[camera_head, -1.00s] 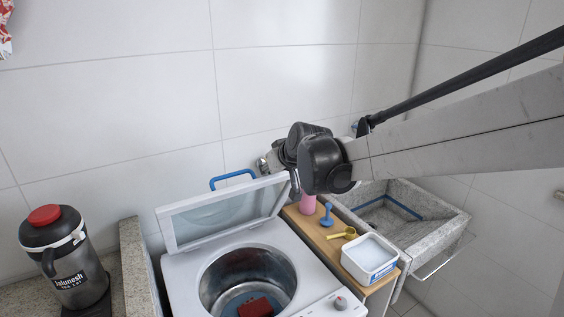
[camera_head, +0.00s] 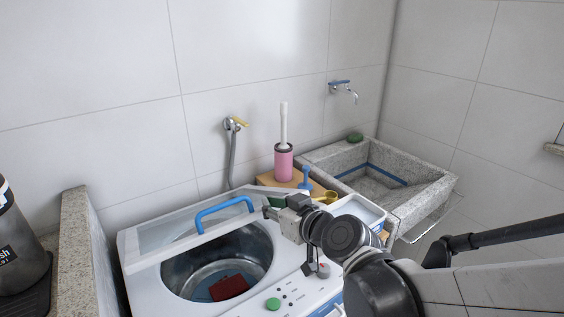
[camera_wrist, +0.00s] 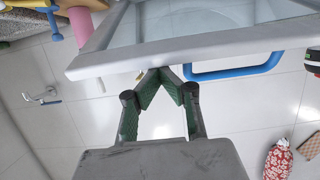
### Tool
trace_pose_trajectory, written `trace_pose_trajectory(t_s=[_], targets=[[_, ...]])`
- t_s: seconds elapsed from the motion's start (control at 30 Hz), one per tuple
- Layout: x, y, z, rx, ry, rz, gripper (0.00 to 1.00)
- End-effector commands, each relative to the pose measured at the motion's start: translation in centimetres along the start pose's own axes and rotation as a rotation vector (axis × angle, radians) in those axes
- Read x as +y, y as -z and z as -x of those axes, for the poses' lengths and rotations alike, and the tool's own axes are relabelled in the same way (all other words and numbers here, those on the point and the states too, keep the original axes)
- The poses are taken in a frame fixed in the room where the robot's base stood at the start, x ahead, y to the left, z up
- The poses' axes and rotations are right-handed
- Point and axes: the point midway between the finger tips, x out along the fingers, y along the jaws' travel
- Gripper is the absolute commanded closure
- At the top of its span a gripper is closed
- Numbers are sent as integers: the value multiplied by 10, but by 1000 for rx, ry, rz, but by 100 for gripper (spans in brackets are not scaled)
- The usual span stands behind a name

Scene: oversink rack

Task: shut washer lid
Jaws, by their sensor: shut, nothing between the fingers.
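The white washer (camera_head: 140,290) stands at the lower left of the head view. Its lid (camera_head: 150,258) is tilted part way down over the tub, not flat. A blue handle (camera_head: 225,210) is on the lid, and it also shows in the wrist view (camera_wrist: 235,72). My gripper (camera_head: 268,210) is at the lid's right side, near the handle. In the wrist view my gripper's fingertips (camera_wrist: 160,72) are together and empty, right by the white lid edge (camera_wrist: 190,50). Whether they touch it is unclear. A dark red item (camera_head: 229,287) lies in the tub (camera_head: 180,270).
A pink brush holder (camera_head: 284,163), a blue item (camera_head: 305,178) and a yellow scoop (camera_head: 325,196) stand on a shelf right of the washer, with a white container (camera_head: 362,212). A granite ledge (camera_head: 75,230) borders the left.

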Motion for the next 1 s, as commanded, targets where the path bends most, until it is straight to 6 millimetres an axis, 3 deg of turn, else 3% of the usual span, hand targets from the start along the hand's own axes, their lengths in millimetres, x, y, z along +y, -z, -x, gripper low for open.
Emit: trace_pose_trajectory(t_s=[0.03,0.1,0.5,0.73,1.0], targets=[[-1,-18,1,0,0,0,100],[-2,-35,4,-1,0,0,100],[-3,-115,10,-1,-1,0,100],[-3,-142,9,-1,0,0,100],[-3,-155,8,-1,1,0,100]])
